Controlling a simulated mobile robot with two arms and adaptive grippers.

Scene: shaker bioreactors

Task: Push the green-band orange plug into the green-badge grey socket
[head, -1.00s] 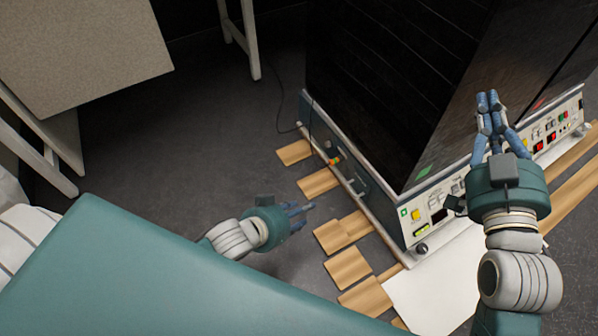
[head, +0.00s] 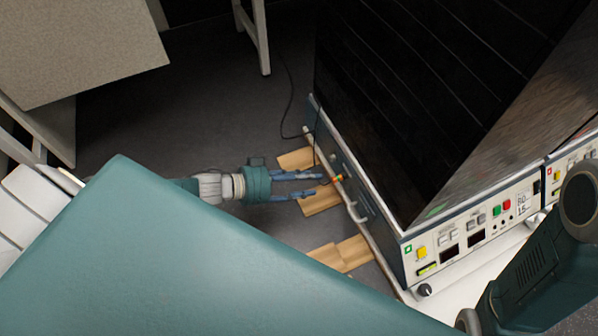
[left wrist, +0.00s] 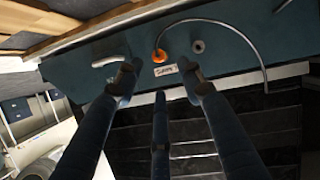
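The orange plug (head: 337,178) with a green and yellow band is at the side panel of the near bioreactor (head: 352,185). In the left wrist view the plug (left wrist: 160,57) is an orange ring with a thin cable arcing right. The grey socket (left wrist: 197,46) is a small round fitting just right of it on the teal panel; I cannot make it out in the head view. A green badge (head: 408,248) marks this unit's front. My left gripper (head: 318,185) points at the panel, fingers spread, empty, just short of the plug. My right gripper is out of view.
A metal handle (left wrist: 110,50) sits left of the plug, and a white label (left wrist: 165,70) is below it. Wooden boards (head: 320,200) lie on the floor under the left gripper. A table (head: 80,45) stands at the upper left. Dark floor between is free.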

